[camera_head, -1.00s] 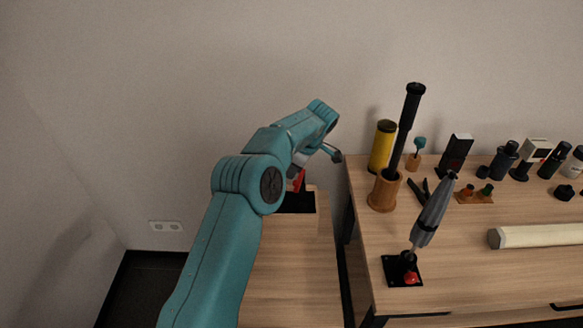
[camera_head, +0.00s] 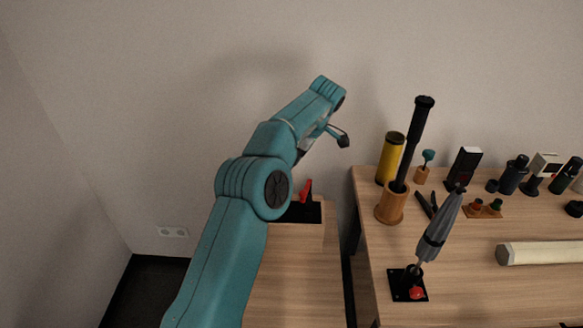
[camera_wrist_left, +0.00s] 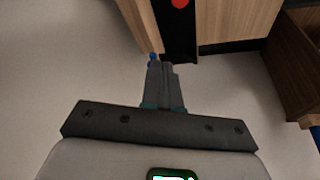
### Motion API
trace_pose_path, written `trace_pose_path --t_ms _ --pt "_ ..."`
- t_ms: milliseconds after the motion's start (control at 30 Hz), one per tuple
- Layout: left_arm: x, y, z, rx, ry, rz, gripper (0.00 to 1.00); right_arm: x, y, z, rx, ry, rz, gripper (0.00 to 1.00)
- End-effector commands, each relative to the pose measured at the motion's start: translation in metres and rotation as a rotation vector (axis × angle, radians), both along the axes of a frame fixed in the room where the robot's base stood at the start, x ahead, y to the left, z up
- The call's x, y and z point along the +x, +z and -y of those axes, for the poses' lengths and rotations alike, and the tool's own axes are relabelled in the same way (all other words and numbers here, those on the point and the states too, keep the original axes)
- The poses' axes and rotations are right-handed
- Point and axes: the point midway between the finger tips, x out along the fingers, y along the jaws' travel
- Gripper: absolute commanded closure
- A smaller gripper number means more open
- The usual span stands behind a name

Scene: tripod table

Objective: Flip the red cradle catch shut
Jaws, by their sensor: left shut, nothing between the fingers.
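A red upright lever (camera_head: 307,190), which looks like the catch, stands on a black cradle or tray (camera_head: 301,212) on top of a wooden stand. In the left wrist view a red part (camera_wrist_left: 180,3) shows at the top edge on a black strip (camera_wrist_left: 178,38). My left gripper (camera_wrist_left: 160,66) is shut and empty. Its fingertips are short of the red part and apart from it. In the head view my left arm arches above the stand; its forearm hides part of the cradle and most of the gripper. My right gripper is not in view.
On the table at right, a grey folded object (camera_head: 440,228) rises from a black base (camera_head: 402,285) with a red knob (camera_head: 416,293). A wooden cup (camera_head: 391,205) holds a black rod. A yellow cylinder (camera_head: 389,160) stands behind. A gap separates stand and table.

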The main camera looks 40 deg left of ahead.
Motion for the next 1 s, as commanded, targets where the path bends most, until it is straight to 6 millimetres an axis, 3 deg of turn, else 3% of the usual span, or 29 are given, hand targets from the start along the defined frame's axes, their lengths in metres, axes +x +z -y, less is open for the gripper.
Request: trace_pose_path --t_ms 200,800,900,1000 --pt "0.002 0.020 0.007 0.000 -0.002 -0.002 1.00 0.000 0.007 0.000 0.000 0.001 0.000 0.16" --pt "0.002 0.020 0.008 0.000 -0.002 -0.002 1.00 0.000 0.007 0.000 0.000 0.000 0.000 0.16" --pt "0.007 0.007 0.013 -0.016 -0.057 -0.013 1.00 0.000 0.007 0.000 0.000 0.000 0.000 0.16" --pt "0.017 -0.031 0.034 -0.071 -0.227 -0.041 1.00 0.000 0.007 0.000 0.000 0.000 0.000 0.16"
